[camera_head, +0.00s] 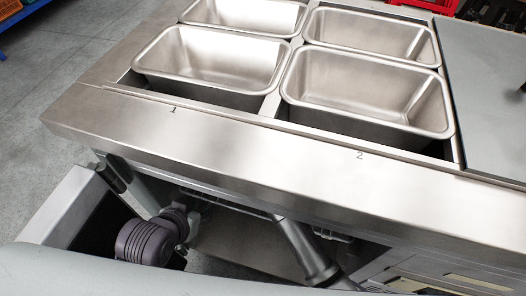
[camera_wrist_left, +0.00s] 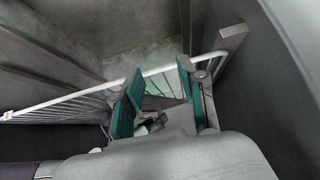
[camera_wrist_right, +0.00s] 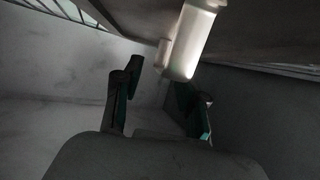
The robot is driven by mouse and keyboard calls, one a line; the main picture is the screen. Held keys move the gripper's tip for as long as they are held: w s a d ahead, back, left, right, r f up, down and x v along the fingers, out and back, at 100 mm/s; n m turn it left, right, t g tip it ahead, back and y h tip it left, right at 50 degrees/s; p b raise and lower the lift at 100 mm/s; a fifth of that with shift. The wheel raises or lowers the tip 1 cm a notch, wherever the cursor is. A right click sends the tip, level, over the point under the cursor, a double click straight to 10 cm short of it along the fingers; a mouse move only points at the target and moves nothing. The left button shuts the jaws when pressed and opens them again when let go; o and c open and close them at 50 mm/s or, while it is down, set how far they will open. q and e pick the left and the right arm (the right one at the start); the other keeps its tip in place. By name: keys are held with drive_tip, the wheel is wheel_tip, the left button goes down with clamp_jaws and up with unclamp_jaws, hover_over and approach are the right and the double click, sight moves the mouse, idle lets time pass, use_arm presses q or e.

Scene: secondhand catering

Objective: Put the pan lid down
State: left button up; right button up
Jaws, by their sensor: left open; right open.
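I cannot make out a pan lid in any view. Several empty steel pans sit in the counter in the head view, among them a front left pan (camera_head: 212,62) and a front right pan (camera_head: 365,90), both uncovered. My left arm reaches down below the counter's front edge in the head view. My left gripper (camera_wrist_left: 160,85) is open, with a pale wire rack (camera_wrist_left: 75,98) by its fingers and nothing clearly held.
The steel counter (camera_head: 250,150) has a broad front ledge marked 1 and 2, clear of objects. A flat grey surface (camera_head: 490,85) lies right of the pans. A red crate (camera_head: 430,5) stands at the back. Grey floor (camera_head: 60,70) is free at left.

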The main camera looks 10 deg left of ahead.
drive_tip(key=s, duration=0.3)
drive_tip(key=s+d+p, duration=0.1)
drive_tip(key=s, duration=0.2)
drive_tip(key=shift+s+d+r, duration=0.15)
drive_tip(key=shift+s+r, duration=0.05)
drive_tip(key=shift+s, duration=0.1)
drive_tip(key=s, duration=0.2)
drive_tip(key=s+d, duration=0.1)
drive_tip(key=s, duration=0.2)
drive_tip(key=shift+s+p, duration=0.2)
drive_tip(key=shift+p, duration=0.2)
use_arm(q)
drive_tip(key=s+a+f+g+y, duration=0.1)
drive_tip(key=s+a+g, duration=0.1)
drive_tip(key=s+g, duration=0.2)
drive_tip(key=s, duration=0.3)
drive_tip(key=shift+s+a+f, duration=0.15)
drive_tip(key=shift+s+f, duration=0.05)
drive_tip(key=shift+f, duration=0.2)
use_arm(e)
drive_tip(key=shift+s+d, duration=0.15)
drive_tip(key=shift+s, duration=0.25)
